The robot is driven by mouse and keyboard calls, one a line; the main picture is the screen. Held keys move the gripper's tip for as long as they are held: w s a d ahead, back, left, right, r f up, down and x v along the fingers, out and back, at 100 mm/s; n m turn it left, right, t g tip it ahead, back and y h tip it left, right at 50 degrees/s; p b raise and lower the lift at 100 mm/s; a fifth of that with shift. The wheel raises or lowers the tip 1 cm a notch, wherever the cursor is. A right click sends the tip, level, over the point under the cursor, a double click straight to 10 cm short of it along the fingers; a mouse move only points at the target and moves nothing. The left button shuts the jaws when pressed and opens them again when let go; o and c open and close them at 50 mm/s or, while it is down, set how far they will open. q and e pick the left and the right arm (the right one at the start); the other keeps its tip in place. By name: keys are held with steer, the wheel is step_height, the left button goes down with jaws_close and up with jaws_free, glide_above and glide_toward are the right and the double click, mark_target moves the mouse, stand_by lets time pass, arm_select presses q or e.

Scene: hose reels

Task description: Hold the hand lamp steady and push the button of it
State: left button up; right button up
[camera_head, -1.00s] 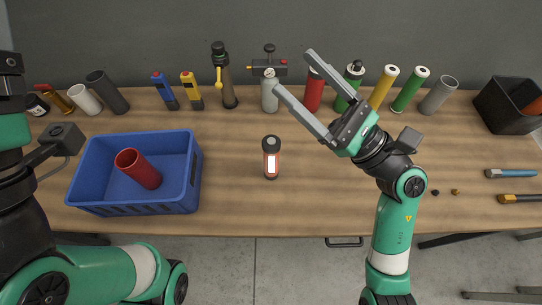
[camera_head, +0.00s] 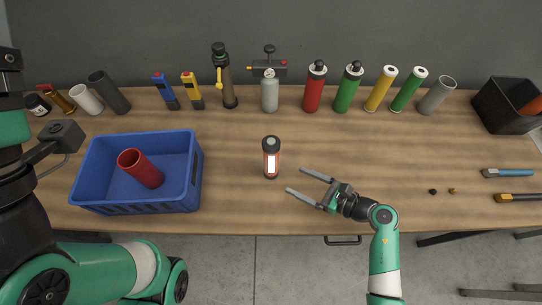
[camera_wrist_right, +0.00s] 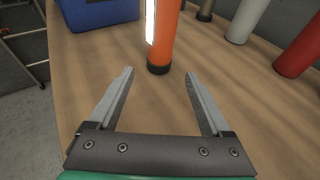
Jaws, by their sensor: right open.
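The hand lamp (camera_head: 271,158) stands upright in the middle of the table, orange-red with a black top and base and a white strip on its side. In the right wrist view the lamp (camera_wrist_right: 165,35) rises just beyond the gap between the fingertips, its top cut off. Its button cannot be made out. My right gripper (camera_head: 295,180) is open and empty, low over the table to the right of the lamp and nearer the front edge, with its fingers pointing toward it. The right fingers (camera_wrist_right: 160,76) do not touch the lamp.
A blue crate (camera_head: 190,180) with a red cylinder (camera_head: 140,168) inside stands left of the lamp. Several bottles, tubes and tools line the back edge, including a red bottle (camera_head: 315,88). A black bin (camera_head: 508,112) stands at the right. The table around the lamp is clear.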

mark_target(277, 172)
steer(key=b+x, duration=0.3)
steer(key=x, duration=0.1)
steer(key=b+x, duration=0.3)
steer(key=x, duration=0.1)
steer(key=shift+w+a+f, duration=0.1)
steer(key=shift+a+f, duration=0.05)
steer(key=shift+f, duration=0.15)
steer(key=shift+w+a+b, duration=0.35)
steer(key=shift+w+a, duration=0.05)
steer(key=shift+a, duration=0.15)
arm_select(q)
step_height(277, 172, down, 7)
arm_select(e)
steer(key=c, duration=0.8)
arm_select(q)
jaws_close()
arm_select(e)
steer(key=shift+c, duration=0.4)
